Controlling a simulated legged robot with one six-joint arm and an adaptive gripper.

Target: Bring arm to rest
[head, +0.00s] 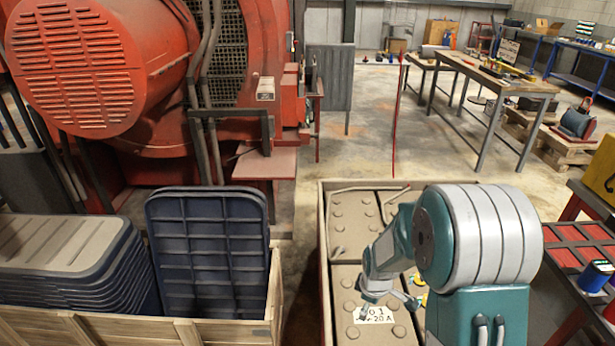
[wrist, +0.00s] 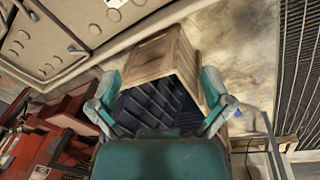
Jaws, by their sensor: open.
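My arm is teal and grey and folded at the lower right of the head view, over a shallow bin with riveted grey-brown panels (head: 352,240). My gripper (head: 388,302) is low over that bin, beside a white label (head: 376,314), partly hidden by my arm. In the wrist view my gripper (wrist: 160,76) has its two fingers spread wide, with nothing between them. I cannot tell whether my gripper touches the bin.
A big red engine (head: 150,70) stands at the left. Dark blue trays (head: 205,250) stand in a wooden crate (head: 90,325) at the lower left. A red rack (head: 575,245) is close at the right. Workbenches (head: 500,75) stand behind; open floor (head: 370,150) lies between.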

